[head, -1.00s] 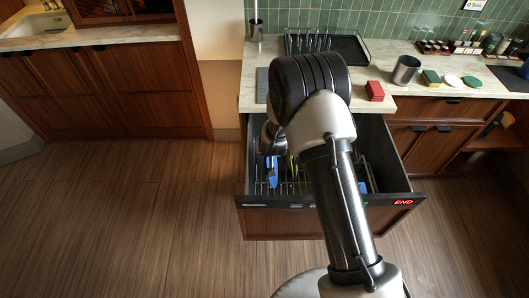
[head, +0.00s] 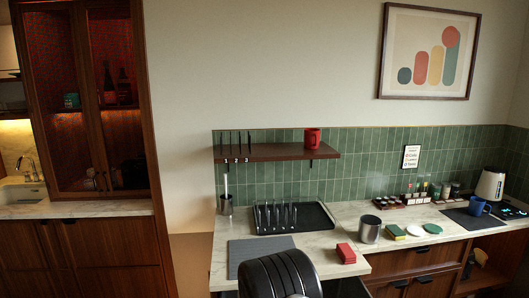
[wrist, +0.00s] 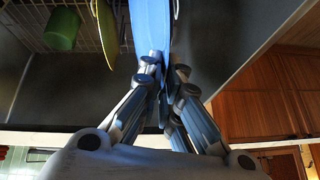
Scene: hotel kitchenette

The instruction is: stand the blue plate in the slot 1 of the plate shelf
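The blue plate (wrist: 150,25) shows edge-on at the top middle of the wrist view. My gripper (wrist: 166,75) is shut on its near edge, with the fingers on either side of it. In the wrist view the plate is still by the wire rack (wrist: 85,12) of the open dishwasher drawer; its far end is out of frame. The plate shelf (head: 285,152) is on the tiled wall in the head view, with upright dividers at its left end. Slot 1 (head: 226,161) is the leftmost of the labels 1, 2 and 3, and no plate shows there.
A green cup (wrist: 62,30) and a yellow plate (wrist: 104,35) are left of the blue plate. A red mug (head: 312,138) stands on the shelf's right.

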